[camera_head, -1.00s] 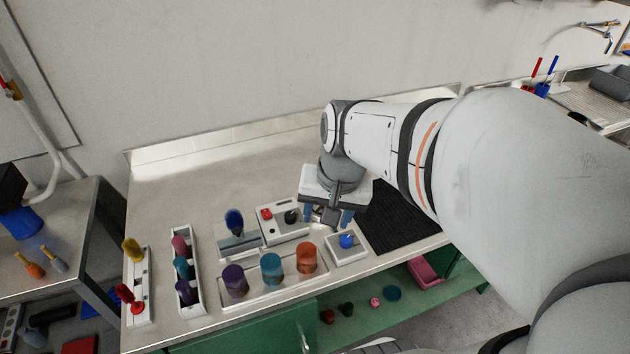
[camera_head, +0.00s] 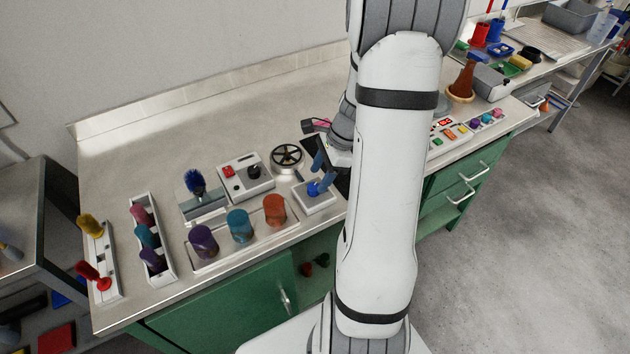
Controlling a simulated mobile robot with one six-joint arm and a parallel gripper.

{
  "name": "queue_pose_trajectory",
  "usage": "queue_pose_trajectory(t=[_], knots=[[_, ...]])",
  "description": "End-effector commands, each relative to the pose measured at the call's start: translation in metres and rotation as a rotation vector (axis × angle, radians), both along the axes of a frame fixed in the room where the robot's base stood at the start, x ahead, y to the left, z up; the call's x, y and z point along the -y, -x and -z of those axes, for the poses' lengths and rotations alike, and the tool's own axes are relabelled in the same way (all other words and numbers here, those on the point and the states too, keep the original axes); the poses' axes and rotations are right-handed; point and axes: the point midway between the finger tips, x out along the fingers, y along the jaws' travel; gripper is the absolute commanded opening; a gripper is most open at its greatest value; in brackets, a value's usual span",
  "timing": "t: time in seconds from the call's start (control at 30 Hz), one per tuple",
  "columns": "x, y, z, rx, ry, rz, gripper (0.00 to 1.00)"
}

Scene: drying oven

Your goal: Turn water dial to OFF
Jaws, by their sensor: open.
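No dial in view has a readable label, so I cannot tell which one is the water dial or where OFF lies. A small blue knob (camera_head: 313,188) sits on a square white base (camera_head: 319,203) near the bench's front edge. My gripper (camera_head: 322,172) is open with blue fingers pointing down, just above and beside this knob. I cannot tell whether a finger touches it. A black dial (camera_head: 254,170) sits on a white box with a red button (camera_head: 228,171). A round black handwheel (camera_head: 287,157) stands behind the blue knob.
Purple (camera_head: 204,241), teal (camera_head: 239,225) and orange (camera_head: 274,210) cylinders stand in a tray left of the knob. A blue brush-like item (camera_head: 195,182) stands behind them. My arm hides part of the bench on the right. The back of the bench (camera_head: 170,140) is clear.

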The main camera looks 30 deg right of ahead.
Motion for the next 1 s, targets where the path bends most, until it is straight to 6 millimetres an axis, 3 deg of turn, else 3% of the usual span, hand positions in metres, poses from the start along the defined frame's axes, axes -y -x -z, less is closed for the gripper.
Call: queue_pose_trajectory(t=[0.23,0.57,1.0], knots=[[-0.012,-0.002,0.028,-0.002,-0.001,-0.002,0.51],[-0.014,-0.003,0.032,0.0,0.002,-0.004,0.51],[-0.014,-0.003,0.032,0.001,0.001,-0.005,0.16]])
